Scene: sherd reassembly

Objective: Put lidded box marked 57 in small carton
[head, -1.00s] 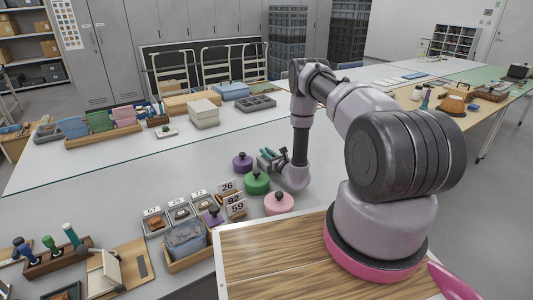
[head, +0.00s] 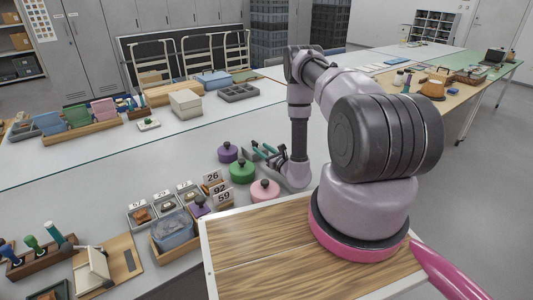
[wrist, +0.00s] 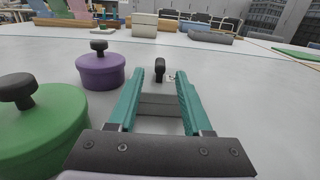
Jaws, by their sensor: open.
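My gripper (head: 268,152) is open, low over the near table, with its teal fingers pointing away from me. In the wrist view, a pale grey lidded box with a black knob (wrist: 160,101) shows between and beyond the open fingers (wrist: 160,90); I cannot tell whether it is touched, and no number is readable on it. In the head view it is mostly hidden by the gripper. A label that seems to read 57 (head: 138,205) stands at a small open tray with a brown piece (head: 142,215). A cream carton-like box (head: 186,104) stands farther back.
Purple (head: 228,152), green (head: 242,171) and pink (head: 265,191) round knobbed pots stand left of and in front of my gripper. The table's middle, before the cream box, is clear.

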